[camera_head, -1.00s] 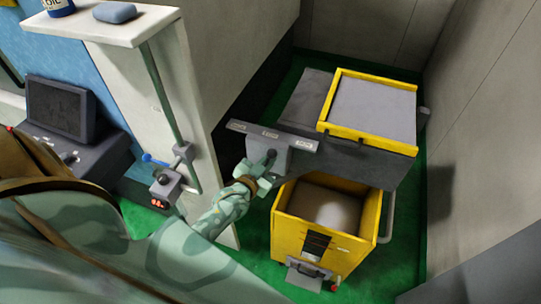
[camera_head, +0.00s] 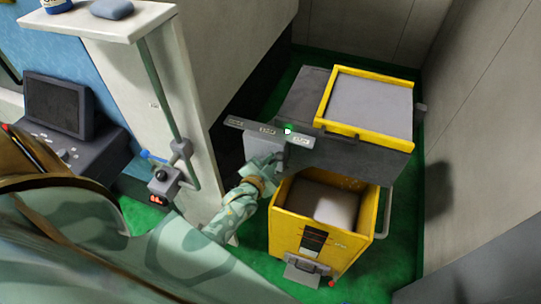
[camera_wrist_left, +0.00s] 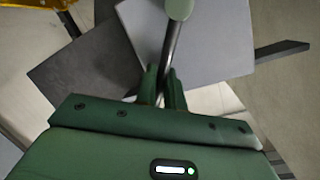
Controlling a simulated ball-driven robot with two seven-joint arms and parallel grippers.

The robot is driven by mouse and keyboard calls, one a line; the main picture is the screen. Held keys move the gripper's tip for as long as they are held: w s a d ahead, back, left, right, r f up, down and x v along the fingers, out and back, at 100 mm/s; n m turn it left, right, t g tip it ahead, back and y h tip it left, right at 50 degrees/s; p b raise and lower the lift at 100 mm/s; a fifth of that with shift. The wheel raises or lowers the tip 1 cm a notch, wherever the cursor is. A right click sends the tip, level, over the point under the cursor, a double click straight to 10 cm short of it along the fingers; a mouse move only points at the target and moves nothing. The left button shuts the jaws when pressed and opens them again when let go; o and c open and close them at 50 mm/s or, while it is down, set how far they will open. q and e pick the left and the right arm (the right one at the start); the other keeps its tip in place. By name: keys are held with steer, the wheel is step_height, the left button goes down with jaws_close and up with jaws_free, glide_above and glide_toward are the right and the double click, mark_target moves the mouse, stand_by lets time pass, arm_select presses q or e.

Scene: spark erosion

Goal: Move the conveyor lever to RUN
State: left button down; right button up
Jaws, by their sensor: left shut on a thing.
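The conveyor lever shows in the left wrist view as a dark rod (camera_wrist_left: 172,45) with a pale green knob (camera_wrist_left: 180,8). In the head view its green-and-white knob (camera_head: 288,130) stands over the label plate (camera_head: 251,127), between the middle and right labels. The label words are too small to read. My left gripper (camera_wrist_left: 165,88) is shut around the rod below the knob. In the head view the left gripper (camera_head: 277,163) is at the front of the grey lever box (camera_head: 258,147) and hides the lower lever. My right gripper is out of view.
A yellow-rimmed tray (camera_head: 362,131) sits on the grey conveyor behind the lever. A yellow bin (camera_head: 290,237) with pale contents stands below it. A post with a small control box (camera_head: 163,183) and a blue handle stands at left. Green floor (camera_head: 405,235) is clear at right.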

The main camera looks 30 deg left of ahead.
arm_select(q)
steer(key=shift+f, duration=0.1)
steer(key=c, duration=1.6)
jaws_free()
steer(key=shift+o, duration=0.2)
steer(key=shift+s, duration=0.1)
steer(key=v, duration=1.6)
steer(key=shift+d, duration=0.1)
